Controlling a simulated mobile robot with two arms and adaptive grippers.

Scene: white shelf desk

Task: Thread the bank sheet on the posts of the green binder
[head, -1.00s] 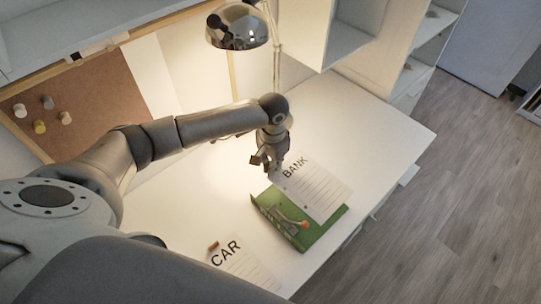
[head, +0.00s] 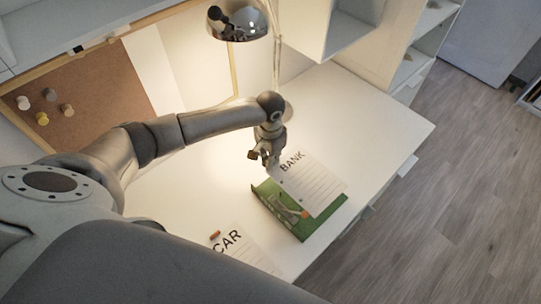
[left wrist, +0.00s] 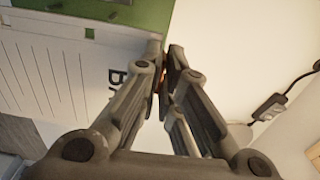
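The bank sheet (head: 314,185), white with ruled lines and the word BANK, lies over part of the green binder (head: 308,228) on the desk. The binder's metal mechanism (head: 290,209), with an orange tip, shows beside the sheet's left edge. I cannot tell whether the holes line up with the posts. My right gripper is out of view.
A second sheet marked CAR (head: 240,250) lies front left of the binder, with a small orange object (head: 215,235) at its top. A chrome lamp (head: 240,22) hangs over the back. A cork board (head: 80,90) stands at the left. The desk's right side is clear.

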